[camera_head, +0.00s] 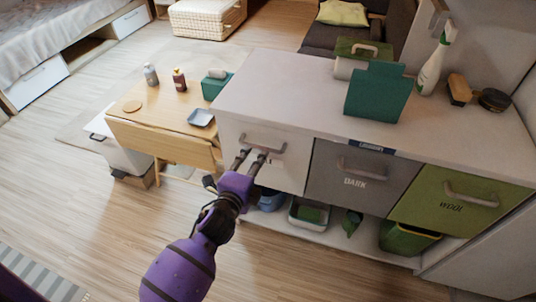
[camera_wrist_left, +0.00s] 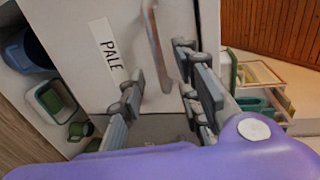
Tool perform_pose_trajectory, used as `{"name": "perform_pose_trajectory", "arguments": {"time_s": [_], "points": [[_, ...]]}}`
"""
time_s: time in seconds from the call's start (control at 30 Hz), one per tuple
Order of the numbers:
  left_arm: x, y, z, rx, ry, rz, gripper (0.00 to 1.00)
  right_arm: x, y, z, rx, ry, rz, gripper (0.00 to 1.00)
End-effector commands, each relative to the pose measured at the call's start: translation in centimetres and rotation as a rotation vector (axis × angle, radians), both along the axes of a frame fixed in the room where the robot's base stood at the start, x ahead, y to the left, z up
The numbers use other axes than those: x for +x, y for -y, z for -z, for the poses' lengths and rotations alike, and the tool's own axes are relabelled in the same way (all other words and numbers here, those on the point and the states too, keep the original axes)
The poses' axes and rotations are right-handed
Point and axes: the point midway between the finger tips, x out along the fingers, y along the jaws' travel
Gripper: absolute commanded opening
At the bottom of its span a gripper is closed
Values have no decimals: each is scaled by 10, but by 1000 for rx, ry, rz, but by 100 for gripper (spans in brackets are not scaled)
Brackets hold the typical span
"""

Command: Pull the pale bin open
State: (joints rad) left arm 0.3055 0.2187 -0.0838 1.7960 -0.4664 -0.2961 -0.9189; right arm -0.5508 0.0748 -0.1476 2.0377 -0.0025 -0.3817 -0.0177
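The pale bin (camera_head: 285,166) is the white front at the left end of the cabinet, flush beside the dark bin. Its bar handle (camera_head: 264,147) runs across its upper part. In the left wrist view, the bin front (camera_wrist_left: 75,25) carries a "PALE" label (camera_wrist_left: 108,46), and the handle (camera_wrist_left: 157,45) stands in front of the fingers. My left gripper (camera_head: 249,161) is open at the handle, with its fingers (camera_wrist_left: 162,82) spread and nothing visibly clamped. Whether a finger touches the handle cannot be told. My right gripper is out of view.
The grey "DARK" bin (camera_head: 350,178) and an olive bin (camera_head: 448,202) sit to the right. A low wooden table (camera_head: 150,122) with bottles and a dish stands left of the cabinet. A lower shelf (camera_head: 345,244) holds tubs. The floor (camera_head: 95,215) in front is clear.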

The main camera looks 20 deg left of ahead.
Motion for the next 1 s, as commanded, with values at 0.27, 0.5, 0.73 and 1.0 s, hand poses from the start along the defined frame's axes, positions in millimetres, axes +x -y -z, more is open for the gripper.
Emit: {"name": "perform_pose_trajectory", "arguments": {"time_s": [0.27, 0.5, 0.73, 1.0], "points": [[40, 2, 8, -2, 0, 0, 31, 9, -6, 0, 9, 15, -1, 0], [68, 3, 14, -3, -1, -1, 31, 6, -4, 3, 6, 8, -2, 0], [73, 3, 16, -3, -2, -1, 31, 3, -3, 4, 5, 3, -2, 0], [73, 3, 15, -4, -2, -1, 11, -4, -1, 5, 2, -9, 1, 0]]}}
